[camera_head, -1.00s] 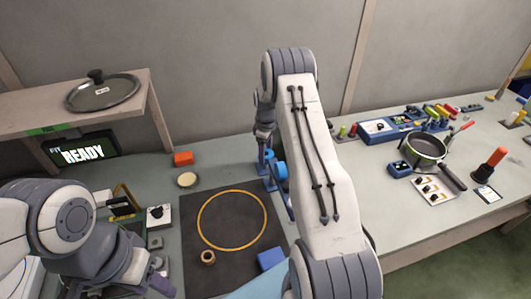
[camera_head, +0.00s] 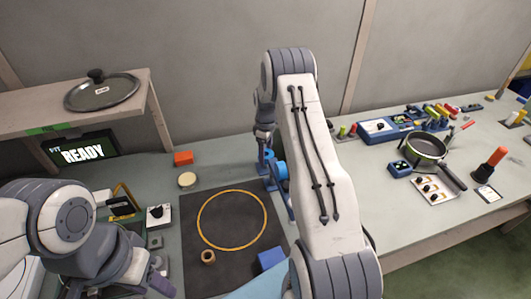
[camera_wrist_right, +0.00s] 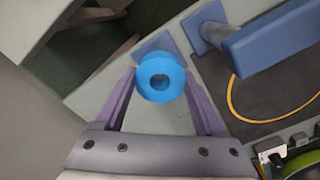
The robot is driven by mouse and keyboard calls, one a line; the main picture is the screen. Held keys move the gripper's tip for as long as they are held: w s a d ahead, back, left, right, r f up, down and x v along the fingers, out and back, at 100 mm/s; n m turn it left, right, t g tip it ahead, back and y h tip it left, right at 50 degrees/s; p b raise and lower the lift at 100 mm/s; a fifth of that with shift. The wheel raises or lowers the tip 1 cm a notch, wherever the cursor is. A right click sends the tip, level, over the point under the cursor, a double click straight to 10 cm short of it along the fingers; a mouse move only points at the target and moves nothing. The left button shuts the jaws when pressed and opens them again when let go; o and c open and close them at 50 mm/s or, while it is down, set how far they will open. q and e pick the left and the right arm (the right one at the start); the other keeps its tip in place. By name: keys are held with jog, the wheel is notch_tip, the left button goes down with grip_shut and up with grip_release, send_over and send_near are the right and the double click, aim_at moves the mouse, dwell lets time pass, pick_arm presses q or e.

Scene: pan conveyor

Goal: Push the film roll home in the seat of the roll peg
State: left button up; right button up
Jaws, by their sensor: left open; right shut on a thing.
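The film roll, a bright blue ring with a dark centre hole (camera_wrist_right: 160,62), sits between the two purple fingers of my right gripper (camera_wrist_right: 160,77), which is shut on it. A flat blue base plate (camera_wrist_right: 153,44) shows just behind the roll. Whether the roll is on a peg, and how deep, is hidden. In the head view my right gripper (camera_head: 264,140) is at the far side of the dark mat, above blue stand parts (camera_head: 280,171), partly hidden by my arm. My left gripper (camera_head: 160,279) is open and apart at the lower left.
A blue stand with a thick bar (camera_wrist_right: 275,42) is close by on the right in the wrist view. The dark mat (camera_head: 230,268) carries a yellow ring (camera_head: 202,236), a small tan ring (camera_head: 208,257) and a blue block (camera_head: 270,259).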

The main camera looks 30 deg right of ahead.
aim_at(266, 161)
jog(key=shift+f+b, duration=1.4)
jog(key=shift+f, duration=0.9)
jog(key=o, duration=1.2)
jog(key=shift+c, duration=0.2)
notch_tip(266, 161, up, 11)
jog(key=b, duration=0.2)
jog(key=shift+f, duration=0.2)
